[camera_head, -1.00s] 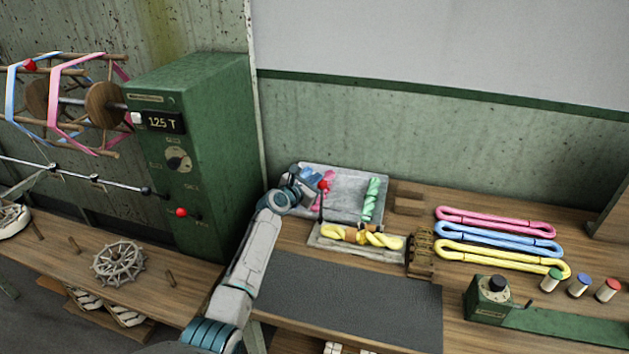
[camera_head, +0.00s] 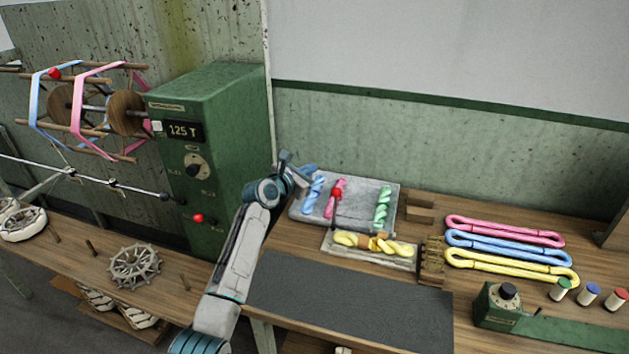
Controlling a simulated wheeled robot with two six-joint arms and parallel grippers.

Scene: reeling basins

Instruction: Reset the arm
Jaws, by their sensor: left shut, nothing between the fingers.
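My left arm comes up from the bottom of the head view, left of the dark mat. Its gripper (camera_head: 303,171) is at the left back corner of the grey tray (camera_head: 295,212), above or beside it, and it is shut and empty. A blue twisted skein (camera_head: 314,192), a pink one (camera_head: 340,186) and a green one (camera_head: 382,208) lie on the tray. A yellow twisted skein (camera_head: 350,241) with an orange band lies on a pale board in front. A red-knobbed lever (camera_head: 337,193) stands between them. My right gripper is not in view.
Pink, blue and yellow loops (camera_head: 505,258) lie at the right. A green device (camera_head: 500,305) and small spools stand nearby. The dark mat (camera_head: 350,300) is clear.

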